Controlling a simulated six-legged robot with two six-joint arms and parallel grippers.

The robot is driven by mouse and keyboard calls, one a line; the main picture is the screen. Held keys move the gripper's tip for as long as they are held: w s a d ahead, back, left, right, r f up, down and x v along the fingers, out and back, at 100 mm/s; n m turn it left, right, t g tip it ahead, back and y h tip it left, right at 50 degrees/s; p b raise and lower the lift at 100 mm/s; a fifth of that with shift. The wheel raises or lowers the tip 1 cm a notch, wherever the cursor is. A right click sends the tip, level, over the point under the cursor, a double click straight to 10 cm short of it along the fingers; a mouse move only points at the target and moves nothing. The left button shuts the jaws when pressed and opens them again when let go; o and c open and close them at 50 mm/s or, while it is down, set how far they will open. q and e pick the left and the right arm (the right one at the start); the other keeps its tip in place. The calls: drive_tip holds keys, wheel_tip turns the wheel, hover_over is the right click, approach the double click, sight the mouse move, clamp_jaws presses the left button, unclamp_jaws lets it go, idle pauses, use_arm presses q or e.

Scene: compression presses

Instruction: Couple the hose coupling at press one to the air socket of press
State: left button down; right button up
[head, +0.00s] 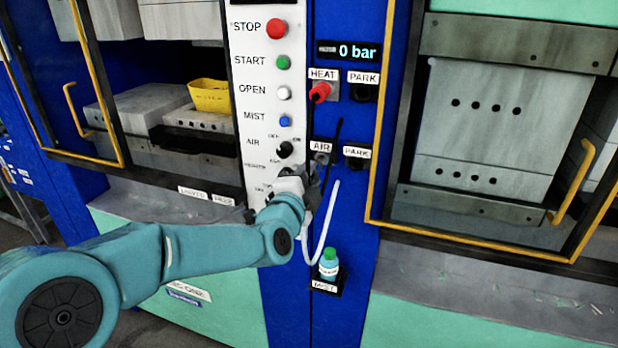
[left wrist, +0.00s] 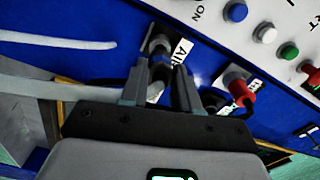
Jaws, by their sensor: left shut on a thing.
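My left gripper (head: 316,182) reaches up to the blue column just below the AIR socket (head: 320,157). In the left wrist view its fingers (left wrist: 163,88) are closed around a small grey and white part, the hose coupling (left wrist: 157,70). The coupling is in line with the dark socket beside the AIR label (left wrist: 181,50); I cannot tell whether it is seated or just in front. A white hose (head: 327,222) loops down below the gripper. The right gripper is not in view.
A PARK socket (head: 356,162) is right of the AIR socket. A red coupling (head: 320,92) sits at HEAT, under a display (head: 357,51) reading 0 bar. The button panel (head: 262,100) is left. Yellow-framed press doors flank the column.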

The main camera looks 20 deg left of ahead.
use_arm(q)
drive_tip(key=shift+w+p, duration=0.4)
drive_tip(key=shift+w, duration=1.2)
drive_tip(key=shift+r, duration=0.1)
drive_tip(key=c, duration=1.1)
unclamp_jaws()
drive_tip(key=o, duration=0.3)
drive_tip(key=shift+w+d, duration=0.1)
drive_tip(key=shift+w, duration=0.15)
drive_tip(key=shift+o, duration=0.2)
drive_tip(key=shift+s, duration=0.15)
